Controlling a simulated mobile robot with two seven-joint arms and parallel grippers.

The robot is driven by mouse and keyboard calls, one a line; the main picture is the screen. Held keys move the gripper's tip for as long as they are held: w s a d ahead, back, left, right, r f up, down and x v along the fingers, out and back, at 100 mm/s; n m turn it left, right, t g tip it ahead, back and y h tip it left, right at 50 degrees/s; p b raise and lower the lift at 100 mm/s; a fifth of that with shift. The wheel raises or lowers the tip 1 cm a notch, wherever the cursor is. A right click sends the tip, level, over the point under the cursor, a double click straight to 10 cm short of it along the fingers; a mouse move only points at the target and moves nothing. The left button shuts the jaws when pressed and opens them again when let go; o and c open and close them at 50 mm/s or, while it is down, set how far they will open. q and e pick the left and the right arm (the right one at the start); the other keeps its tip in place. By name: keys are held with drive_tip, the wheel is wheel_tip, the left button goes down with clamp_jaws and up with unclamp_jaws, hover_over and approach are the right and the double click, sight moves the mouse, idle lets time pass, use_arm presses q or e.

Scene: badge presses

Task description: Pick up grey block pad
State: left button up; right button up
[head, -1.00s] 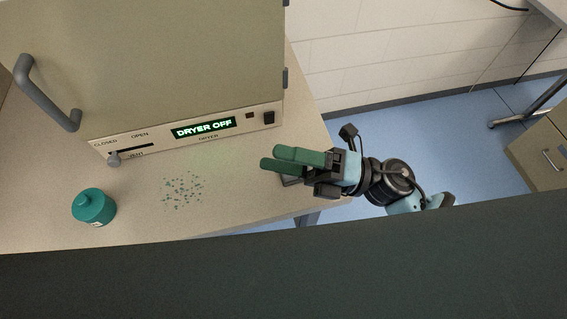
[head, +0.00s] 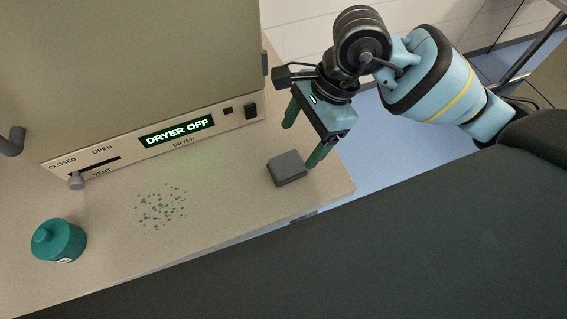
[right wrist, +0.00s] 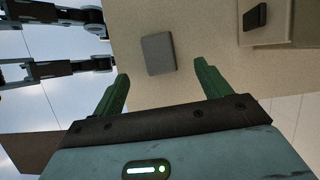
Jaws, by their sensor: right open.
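The grey block pad (head: 287,169) lies flat on the beige bench near its right end, in front of the dryer's right corner. It also shows in the right wrist view (right wrist: 158,54), beyond the fingertips and between their lines, closer to the left finger. My right gripper (head: 303,145) is open and empty, with green fingers pointing down. It is above the bench, apart from the pad, and its nearer finger appears just right of the pad in the head view. My left gripper is not in view.
The dryer (head: 130,70) stands at the back, its display reading DRYER OFF. A teal bottle (head: 58,241) stands at the left front. Teal specks (head: 161,206) lie scattered left of the pad. The bench's right edge is close to the pad.

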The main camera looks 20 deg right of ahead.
sight(287, 163)
drive_tip(key=shift+x, duration=3.95)
drive_tip(key=shift+s, duration=0.1)
drive_tip(key=c, duration=1.1)
drive_tip(key=shift+o, duration=0.2)
drive_tip(key=shift+r, duration=0.15)
